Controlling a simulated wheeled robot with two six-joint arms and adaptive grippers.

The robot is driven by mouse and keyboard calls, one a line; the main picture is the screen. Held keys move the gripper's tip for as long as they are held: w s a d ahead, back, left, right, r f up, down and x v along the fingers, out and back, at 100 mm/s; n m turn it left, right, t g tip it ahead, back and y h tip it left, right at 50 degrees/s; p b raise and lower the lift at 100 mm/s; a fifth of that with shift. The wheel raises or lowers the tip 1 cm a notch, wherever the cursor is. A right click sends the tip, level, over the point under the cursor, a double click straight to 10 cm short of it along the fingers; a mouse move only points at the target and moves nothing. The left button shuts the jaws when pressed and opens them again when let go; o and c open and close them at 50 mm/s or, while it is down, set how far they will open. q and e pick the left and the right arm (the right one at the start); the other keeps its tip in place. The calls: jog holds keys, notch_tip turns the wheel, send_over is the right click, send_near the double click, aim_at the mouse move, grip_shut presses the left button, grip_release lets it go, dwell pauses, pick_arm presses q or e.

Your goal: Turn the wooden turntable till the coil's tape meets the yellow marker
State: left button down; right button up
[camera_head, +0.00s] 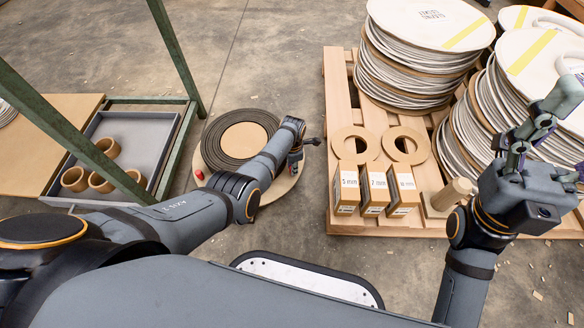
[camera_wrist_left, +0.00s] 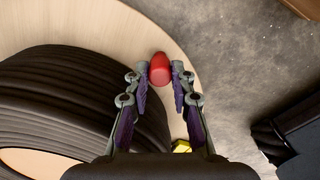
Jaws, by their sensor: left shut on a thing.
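The round wooden turntable (camera_head: 286,184) lies on the floor left of centre, and the dark coil (camera_head: 217,138) rests on it around a pale core. My left gripper (camera_head: 298,156) is at the turntable's right edge in the head view. In the left wrist view the fingertips (camera_wrist_left: 160,70) are shut on a red knob (camera_wrist_left: 159,69) standing on the turntable's rim. Another red knob (camera_head: 199,174) shows at the turntable's left edge. A small yellow piece, the likely marker (camera_wrist_left: 181,146), is partly hidden behind the left gripper. I cannot make out the coil's tape. My right gripper (camera_head: 560,135) seems open and empty.
A pallet (camera_head: 341,104) at the right carries cable reels (camera_head: 418,55), cardboard rings (camera_head: 355,143) and labelled boxes (camera_head: 374,192). A grey tray (camera_head: 146,126) with cardboard rolls (camera_head: 75,178) and green posts (camera_head: 179,56) stand at the left. The floor behind the turntable is clear.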

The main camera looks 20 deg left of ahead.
pick_arm(q)
jog(key=c, duration=1.1)
grip_release()
notch_tip(320, 180, up, 12)
